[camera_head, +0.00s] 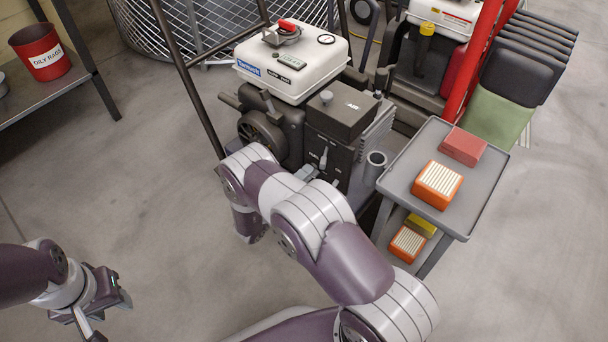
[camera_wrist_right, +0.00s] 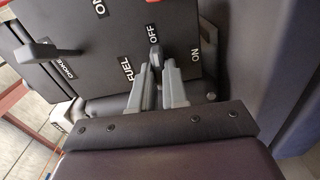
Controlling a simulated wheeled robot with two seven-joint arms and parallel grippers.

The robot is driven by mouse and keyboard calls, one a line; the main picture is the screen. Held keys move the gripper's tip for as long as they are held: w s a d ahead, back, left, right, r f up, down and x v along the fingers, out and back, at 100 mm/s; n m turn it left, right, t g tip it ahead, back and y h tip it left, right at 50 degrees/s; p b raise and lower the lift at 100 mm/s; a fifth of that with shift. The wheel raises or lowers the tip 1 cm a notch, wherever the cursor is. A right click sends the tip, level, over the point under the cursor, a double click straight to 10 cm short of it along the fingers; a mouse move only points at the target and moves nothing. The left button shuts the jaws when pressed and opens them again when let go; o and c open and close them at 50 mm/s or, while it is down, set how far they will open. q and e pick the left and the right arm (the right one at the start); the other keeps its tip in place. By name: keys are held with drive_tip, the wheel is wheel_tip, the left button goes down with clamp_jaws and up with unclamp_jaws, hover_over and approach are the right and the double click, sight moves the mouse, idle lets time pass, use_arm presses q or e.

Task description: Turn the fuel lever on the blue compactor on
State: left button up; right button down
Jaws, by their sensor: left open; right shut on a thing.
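The engine with a white tank (camera_head: 292,62) and a blue label stands at the top centre of the head view. Its black control panel (camera_wrist_right: 100,35) fills the upper part of the wrist view, with FUEL, OFF, ON and CHOKE lettering. The grey fuel lever (camera_wrist_right: 155,54) points up towards OFF; ON is to its right. My right gripper (camera_wrist_right: 153,82) is shut on the fuel lever, its fingers hiding the lever's lower part. In the head view the right gripper (camera_head: 308,173) is at the panel. My left gripper (camera_head: 92,312) is open and empty at lower left, away from the machine.
The choke lever (camera_wrist_right: 50,52) is left of the fuel lever. A grey cart (camera_head: 400,185) with orange filters and a red box stands right of the engine. A red-framed machine (camera_head: 475,60) is behind it. A bench with a red rag bin (camera_head: 40,52) is at upper left. Open floor lies between.

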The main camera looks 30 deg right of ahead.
drive_tip(key=m+p, duration=0.1)
drive_tip(key=m, duration=0.2)
drive_tip(key=shift+m, duration=0.4)
drive_tip(key=m+p, duration=0.1)
drive_tip(key=m, duration=0.3)
drive_tip(key=shift+m, duration=0.3)
drive_tip(key=m, duration=0.4)
drive_tip(key=shift+p, duration=0.35)
drive_tip(key=shift+m, duration=2.4)
drive_tip(key=c, duration=1.1)
unclamp_jaws()
drive_tip(key=shift+c, duration=0.2)
